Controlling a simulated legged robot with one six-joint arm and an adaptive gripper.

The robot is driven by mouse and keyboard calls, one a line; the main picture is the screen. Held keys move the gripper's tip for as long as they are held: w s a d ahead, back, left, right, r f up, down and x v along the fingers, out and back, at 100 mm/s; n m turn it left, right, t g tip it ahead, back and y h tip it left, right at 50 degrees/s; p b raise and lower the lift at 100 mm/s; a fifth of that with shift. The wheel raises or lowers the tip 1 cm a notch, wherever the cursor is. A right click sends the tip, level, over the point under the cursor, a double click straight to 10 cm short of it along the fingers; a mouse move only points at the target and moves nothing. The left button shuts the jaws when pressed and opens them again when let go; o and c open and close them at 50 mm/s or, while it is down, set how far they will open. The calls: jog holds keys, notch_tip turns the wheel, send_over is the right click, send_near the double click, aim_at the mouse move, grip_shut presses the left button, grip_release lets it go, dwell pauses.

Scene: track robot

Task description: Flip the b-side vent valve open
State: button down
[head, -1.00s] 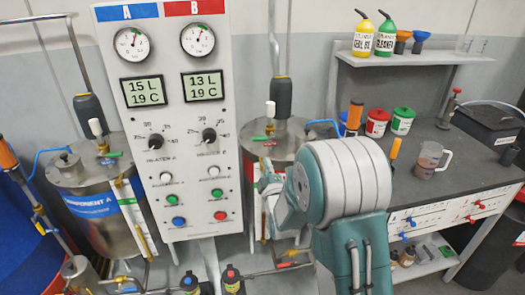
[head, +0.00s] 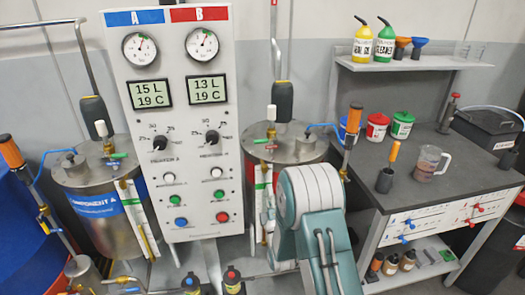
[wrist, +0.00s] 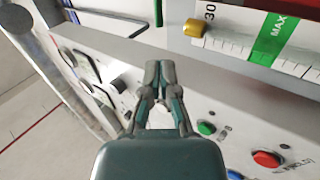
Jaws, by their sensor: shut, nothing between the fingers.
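The B-side tank (head: 302,153) stands right of the control panel, with a metal lid. On its lid are small fittings with a red lever (head: 262,141), a green piece and a white-topped post (head: 271,112). Which of these is the vent valve is too small to tell, as is its position. My arm covers the tank's lower right front. My gripper (wrist: 160,70) shows in the wrist view with both fingers together, shut and empty. It is in front of the panel's face and beside the level gauge (wrist: 270,45). In the head view my arm hides the fingertips.
The control panel (head: 180,110) with dials, displays and buttons stands close on the left. The A-side tank (head: 95,190) is beyond it. A workbench (head: 440,180) with a jug, cans and tools fills the right.

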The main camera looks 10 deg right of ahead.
aim_at(262, 141)
jog(key=x, duration=1.3)
jog(key=shift+w+r, duration=0.1)
jog(key=shift+w, duration=0.2)
